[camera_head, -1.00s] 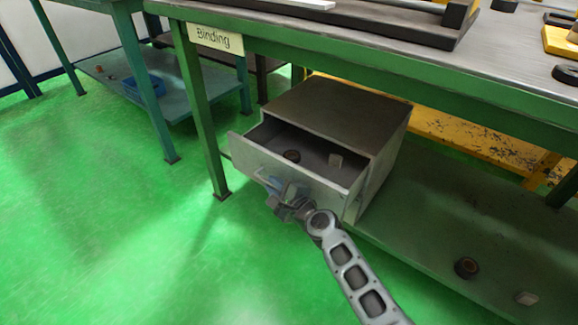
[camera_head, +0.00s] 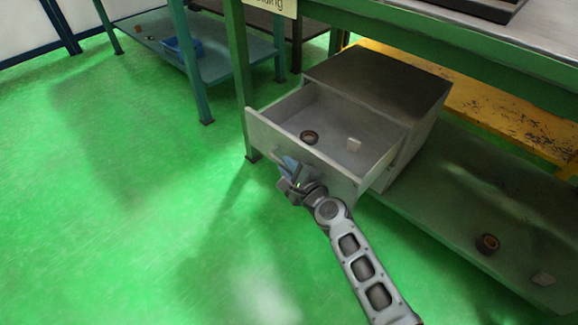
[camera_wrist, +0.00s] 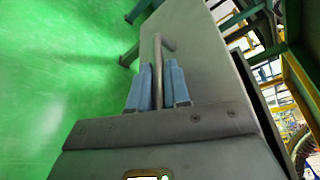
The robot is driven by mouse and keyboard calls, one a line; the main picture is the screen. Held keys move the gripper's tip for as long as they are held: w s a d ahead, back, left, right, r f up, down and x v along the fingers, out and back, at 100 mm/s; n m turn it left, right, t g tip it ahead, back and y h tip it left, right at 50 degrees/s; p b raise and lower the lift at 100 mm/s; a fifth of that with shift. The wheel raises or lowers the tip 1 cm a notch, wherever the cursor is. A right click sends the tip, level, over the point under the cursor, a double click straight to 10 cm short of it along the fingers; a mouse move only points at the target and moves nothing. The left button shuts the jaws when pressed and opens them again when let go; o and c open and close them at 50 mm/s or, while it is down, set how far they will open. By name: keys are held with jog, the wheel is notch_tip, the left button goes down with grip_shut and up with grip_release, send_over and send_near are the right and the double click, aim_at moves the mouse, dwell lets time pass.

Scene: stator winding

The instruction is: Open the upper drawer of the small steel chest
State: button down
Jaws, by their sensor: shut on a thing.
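The small steel chest (camera_head: 375,80) stands on the lower shelf of the green bench. Its upper drawer (camera_head: 325,150) is pulled well out toward me. Inside the drawer lie a dark ring-shaped roll (camera_head: 309,137) and a small pale block (camera_head: 353,144). My gripper (camera_head: 290,170) is at the drawer's front face. In the wrist view its blue fingers (camera_wrist: 158,85) are shut on the drawer's bar handle (camera_wrist: 158,55), one finger on each side. The lower part of the chest is mostly hidden behind the open drawer.
The lower shelf (camera_head: 450,220) extends to the right and carries another roll (camera_head: 487,244) and a pale block (camera_head: 543,279). A second bench with a blue bin (camera_head: 182,47) stands at the back left. The green floor (camera_head: 130,200) at left is clear.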

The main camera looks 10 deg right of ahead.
jog(key=c, duration=1.4)
grip_release()
jog(key=shift+c, duration=0.2)
jog(key=p+v, duration=0.2)
jog(key=v, duration=0.6)
jog(key=shift+f, duration=0.1)
